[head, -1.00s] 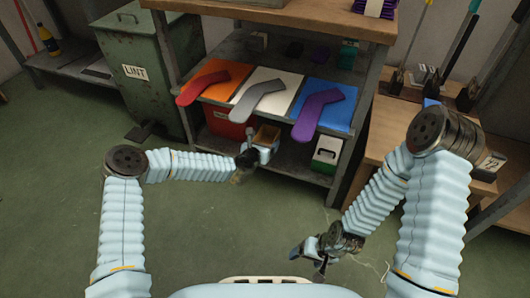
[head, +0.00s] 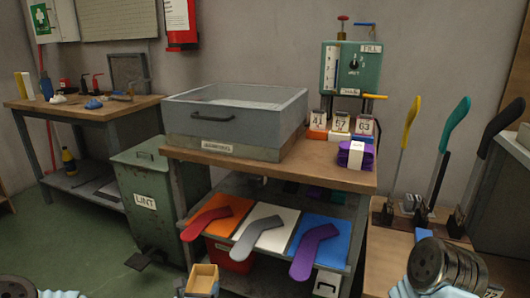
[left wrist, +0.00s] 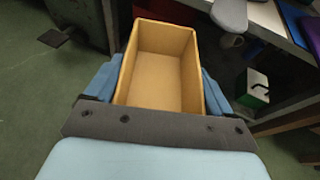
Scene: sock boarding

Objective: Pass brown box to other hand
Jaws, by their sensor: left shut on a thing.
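The brown box (head: 202,279) is an open-topped, empty tan box at the bottom of the head view. In the left wrist view the box (left wrist: 158,82) stands between the two blue fingers of my left gripper (left wrist: 160,88). The fingers are shut on its two sides, and the box is held above the floor. In the head view my left gripper (head: 201,290) is mostly cut off by the bottom edge. My right gripper is out of view; only a joint of my right arm shows at the lower right.
A workbench (head: 345,177) with a grey bin (head: 235,118) stands ahead. Its lower shelf carries orange, white and blue panels with sock shapes (head: 258,240). A green lint bin (head: 150,200) stands to its left. A low wooden table (head: 385,260) with upright tools is at right.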

